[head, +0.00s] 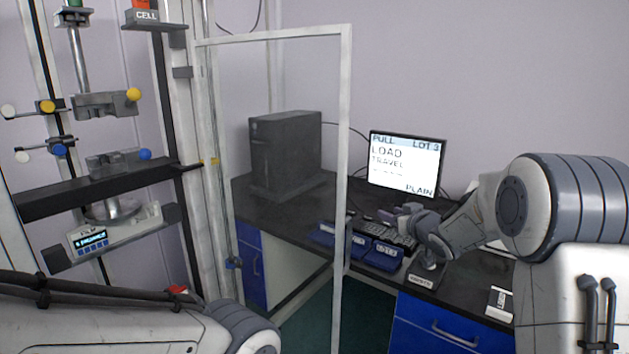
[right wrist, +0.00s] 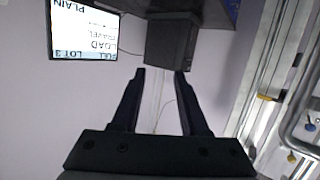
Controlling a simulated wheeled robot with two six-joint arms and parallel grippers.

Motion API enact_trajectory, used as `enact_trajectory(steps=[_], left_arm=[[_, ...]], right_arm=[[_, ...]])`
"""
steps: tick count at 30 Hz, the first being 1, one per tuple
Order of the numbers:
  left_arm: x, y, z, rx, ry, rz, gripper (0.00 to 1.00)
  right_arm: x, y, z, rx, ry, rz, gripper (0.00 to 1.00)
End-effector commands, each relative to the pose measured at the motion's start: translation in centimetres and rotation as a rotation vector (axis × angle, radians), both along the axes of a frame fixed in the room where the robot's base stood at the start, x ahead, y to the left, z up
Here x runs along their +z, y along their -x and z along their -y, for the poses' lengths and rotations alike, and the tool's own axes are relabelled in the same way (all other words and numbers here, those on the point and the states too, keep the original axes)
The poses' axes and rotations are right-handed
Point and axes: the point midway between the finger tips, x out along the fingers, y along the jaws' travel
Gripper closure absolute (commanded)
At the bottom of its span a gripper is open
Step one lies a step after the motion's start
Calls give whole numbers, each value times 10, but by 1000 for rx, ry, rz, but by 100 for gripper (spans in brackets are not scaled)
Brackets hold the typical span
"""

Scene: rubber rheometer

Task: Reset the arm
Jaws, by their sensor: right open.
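My right arm comes in from the right of the head view. Its gripper (head: 396,213) is over the desk, in front of the monitor and above the keyboard area. In the right wrist view the two dark fingers (right wrist: 160,75) stand apart with nothing between them. That view is upside down, with the computer tower and pale wall beyond the fingertips. My left arm crosses the bottom left of the head view; its gripper is out of view.
The monitor (head: 407,163) and black tower (head: 285,150) stand on the dark desk (head: 455,262). Blue trays (head: 380,255) lie near the keyboard (head: 392,233). A framed clear door (head: 345,130) stands open beside the test machine (head: 110,165) at left.

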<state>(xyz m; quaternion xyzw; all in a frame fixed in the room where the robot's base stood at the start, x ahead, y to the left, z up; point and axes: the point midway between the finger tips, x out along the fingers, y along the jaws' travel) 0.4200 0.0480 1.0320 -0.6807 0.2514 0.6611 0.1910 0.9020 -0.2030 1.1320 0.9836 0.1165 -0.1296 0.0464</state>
Motion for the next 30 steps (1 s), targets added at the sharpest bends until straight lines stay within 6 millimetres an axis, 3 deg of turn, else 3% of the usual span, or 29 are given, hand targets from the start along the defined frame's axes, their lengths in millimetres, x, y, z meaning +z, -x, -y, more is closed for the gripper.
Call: enact_trajectory(steps=[3,9,18,20,26,30], left_arm=[[0,0,0,0,0,0,50],[0,0,0,0,0,0,50],[0,0,0,0,0,0,50],[0,0,0,0,0,0,50],[0,0,0,0,0,0,50],[0,0,0,0,0,0,50]], right_arm=[[-49,73,8,-158,49,-274,56],[-113,196,5,-258,83,-661,56],[-155,333,-16,-257,80,-1036,56],[-157,353,-25,-234,84,-1087,56],[-136,379,-85,-38,192,-1114,56],[-122,414,-121,112,278,-1140,56]])
